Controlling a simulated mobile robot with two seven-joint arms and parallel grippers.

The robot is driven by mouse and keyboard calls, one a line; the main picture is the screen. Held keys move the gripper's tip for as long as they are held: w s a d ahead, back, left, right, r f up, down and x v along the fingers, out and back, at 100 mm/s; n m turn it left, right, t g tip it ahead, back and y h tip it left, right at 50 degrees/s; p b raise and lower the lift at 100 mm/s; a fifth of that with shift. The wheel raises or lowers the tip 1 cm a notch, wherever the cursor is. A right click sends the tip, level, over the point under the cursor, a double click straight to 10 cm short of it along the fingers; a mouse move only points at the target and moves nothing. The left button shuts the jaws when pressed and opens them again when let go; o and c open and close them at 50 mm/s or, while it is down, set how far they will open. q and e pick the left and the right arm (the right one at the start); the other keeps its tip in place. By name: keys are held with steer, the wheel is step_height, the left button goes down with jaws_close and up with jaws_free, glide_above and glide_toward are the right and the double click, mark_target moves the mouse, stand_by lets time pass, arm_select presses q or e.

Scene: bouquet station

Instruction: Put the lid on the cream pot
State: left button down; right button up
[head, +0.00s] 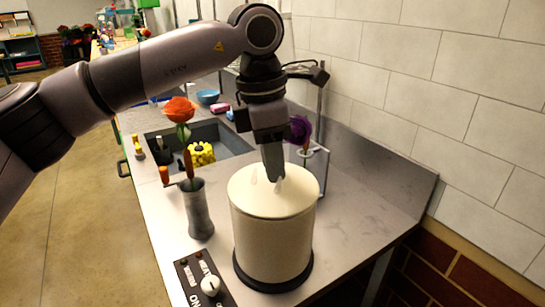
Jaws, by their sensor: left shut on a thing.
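The cream pot (272,242) stands upright on the grey counter, on a dark round base. Its lid (295,199) is a cream disc lying level across the pot's top, lined up with the rim. I see no clear gap between lid and pot, but cannot tell for sure that it rests fully. My left gripper (273,172) points straight down over the lid's middle and is shut on the lid's grip, which the fingers mostly hide. My right gripper is out of view.
A grey vase (199,212) with an orange rose (180,109) stands left of the pot. A control panel (205,284) lies in front. A purple flower (299,129) is close behind. The sink holds a yellow item (201,153). The counter is clear at right.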

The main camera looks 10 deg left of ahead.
arm_select(q)
steer(key=shift+f, duration=0.25)
steer(key=c, duration=0.8)
jaws_free()
steer(key=shift+s+a+r, duration=0.1)
steer(key=shift+a+r, duration=0.1)
steer(key=shift+r, duration=1.6)
steer(key=shift+s+a+r, duration=0.1)
steer(key=shift+a+r, duration=0.1)
steer(key=shift+r, duration=1.55)
